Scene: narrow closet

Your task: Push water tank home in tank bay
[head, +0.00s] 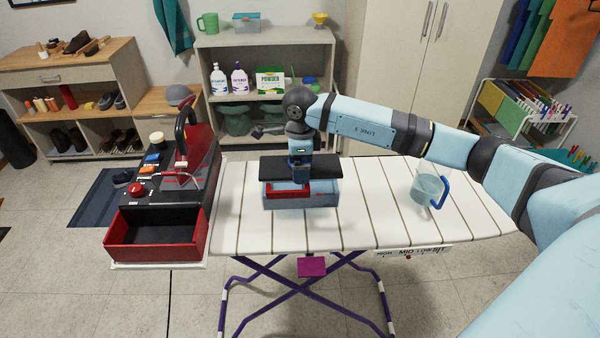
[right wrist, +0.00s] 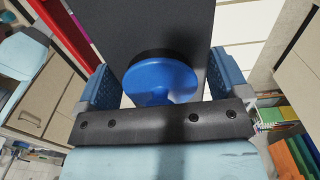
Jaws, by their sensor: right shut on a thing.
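The water tank (head: 326,197) has a pale blue see-through body, a red part at the front and a flat black top. It is over the middle of the ironing board in the head view; whether it touches the board I cannot tell. My right gripper (head: 300,170) points down from above it. In the right wrist view its fingers (right wrist: 160,85) are on either side of a round blue knob (right wrist: 160,82) on the black top. The tank bay seems to be the red-walled, dark-floored open box (head: 152,259) at the front of the steam station, left of the tank. The bay looks empty. My left gripper is out of view.
The steam station (head: 120,207) carries an iron (head: 187,170) and a red knob at the board's left end. A clear jug (head: 425,190) with a blue handle stands on the right part of the board (head: 365,215). Bare board lies between bay and tank.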

